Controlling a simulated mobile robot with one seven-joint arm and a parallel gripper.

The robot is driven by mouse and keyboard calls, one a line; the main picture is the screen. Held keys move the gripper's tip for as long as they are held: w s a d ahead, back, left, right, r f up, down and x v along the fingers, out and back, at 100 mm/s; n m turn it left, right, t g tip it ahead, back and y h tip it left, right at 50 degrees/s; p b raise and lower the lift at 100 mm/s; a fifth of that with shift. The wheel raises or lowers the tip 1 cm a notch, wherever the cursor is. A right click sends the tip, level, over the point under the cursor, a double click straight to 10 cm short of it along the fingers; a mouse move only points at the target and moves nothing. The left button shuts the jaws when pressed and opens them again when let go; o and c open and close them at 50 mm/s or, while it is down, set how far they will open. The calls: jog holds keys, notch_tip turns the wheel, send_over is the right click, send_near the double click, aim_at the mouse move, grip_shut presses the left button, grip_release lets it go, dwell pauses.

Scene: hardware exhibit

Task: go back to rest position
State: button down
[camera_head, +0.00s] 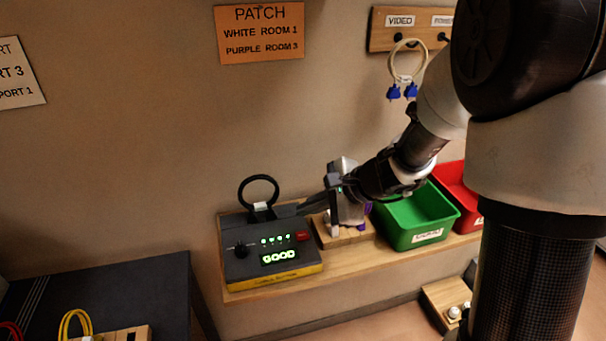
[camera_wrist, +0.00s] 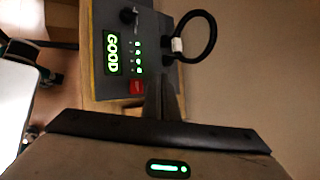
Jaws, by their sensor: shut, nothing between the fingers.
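My gripper (camera_head: 305,208) is shut and empty. It reaches in from the right and points left, its fingertips at the right back edge of the dark cable tester (camera_head: 240,268). In the wrist view the shut fingers (camera_wrist: 158,90) show beside the tester (camera_wrist: 112,15). I cannot tell whether they touch it. The tester display reads GOOD in green, with several green lights lit and a red button beside them. A black cable loop (camera_head: 258,190) with a white tag stands at the tester's back.
A wooden block (camera_head: 345,240) with purple parts sits below my gripper. Green (camera_head: 420,232) and red (camera_head: 450,180) bins stand to its right on the wooden shelf (camera_head: 300,284). A cable with blue plugs (camera_head: 394,92) hangs above. A dark table (camera_head: 130,285) is lower left.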

jog(key=s+d+r+n+h+p, duration=0.1)
jog(key=s+r+n+p, duration=0.2)
jog(key=s+r+n, duration=0.6)
jog(key=s+d+r+n+h+p, duration=0.3)
jog(key=s+d+r+n+h, duration=0.3)
jog(key=s+d+r, duration=0.5)
jog(key=shift+s+d+t+h, duration=0.4)
jog(key=shift+s+d, duration=0.25)
jog(key=shift+s, duration=0.5)
